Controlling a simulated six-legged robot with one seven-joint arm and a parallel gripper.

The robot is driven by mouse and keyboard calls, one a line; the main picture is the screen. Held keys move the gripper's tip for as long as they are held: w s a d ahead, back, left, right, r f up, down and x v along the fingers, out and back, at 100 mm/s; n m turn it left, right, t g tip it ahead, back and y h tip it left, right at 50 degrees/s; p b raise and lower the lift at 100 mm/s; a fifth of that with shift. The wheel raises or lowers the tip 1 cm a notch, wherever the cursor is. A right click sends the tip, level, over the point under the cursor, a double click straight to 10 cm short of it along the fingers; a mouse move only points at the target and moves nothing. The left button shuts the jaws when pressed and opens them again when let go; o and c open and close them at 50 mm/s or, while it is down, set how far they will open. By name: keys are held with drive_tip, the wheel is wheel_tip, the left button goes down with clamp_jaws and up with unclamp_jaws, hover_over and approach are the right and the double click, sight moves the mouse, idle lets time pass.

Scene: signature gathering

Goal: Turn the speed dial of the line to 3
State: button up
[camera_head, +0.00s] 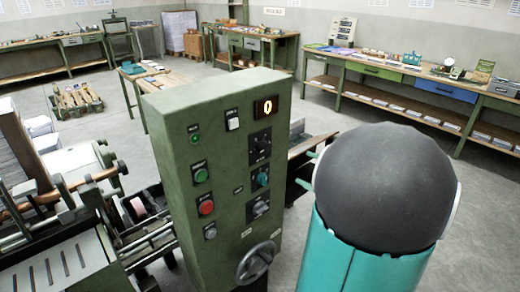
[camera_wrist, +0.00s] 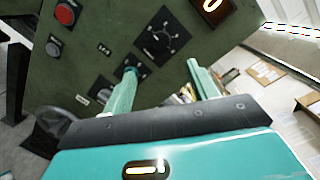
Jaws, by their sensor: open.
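The green control panel (camera_head: 215,160) stands in the middle of the head view. The round black dial (camera_head: 260,144) on a black plate, with marks around it, sits below a lit display (camera_head: 265,106) reading 0. I take it as the speed dial; its pointer is too small to read. In the wrist view the dial (camera_wrist: 160,38) is above and beyond my fingers. My gripper (camera_wrist: 161,68) is open and empty, two teal fingers apart, pointing at the panel. The left fingertip overlaps a teal knob below the dial; I cannot tell whether they touch.
Green and red buttons (camera_head: 206,207) line the panel's left side. Another rotary switch (camera_head: 258,207) and a handwheel (camera_head: 256,262) are lower down. Machine rollers (camera_head: 137,207) stand left of the panel. A workbench (camera_head: 400,81) runs along the back right. Floor at right is clear.

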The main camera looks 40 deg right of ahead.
sight(266, 150)
drive_tip(key=w, duration=0.4)
drive_tip(key=w+a, duration=0.1)
drive_tip(key=w, duration=0.4)
drive_tip(key=w+a, duration=0.1)
drive_tip(key=w, duration=0.3)
drive_tip(key=shift+w, duration=0.3)
drive_tip(key=c, duration=1)
drive_tip(key=shift+m, duration=0.6)
drive_tip(key=m, duration=0.5)
drive_tip(key=shift+m+t, duration=0.4)
drive_tip(key=m, duration=0.5)
drive_tip(key=shift+f+h, duration=0.15)
drive_tip(key=shift+h, duration=0.25)
drive_tip(key=shift+m+t, duration=0.3)
drive_tip(key=shift+m, duration=0.2)
drive_tip(key=o, duration=1)
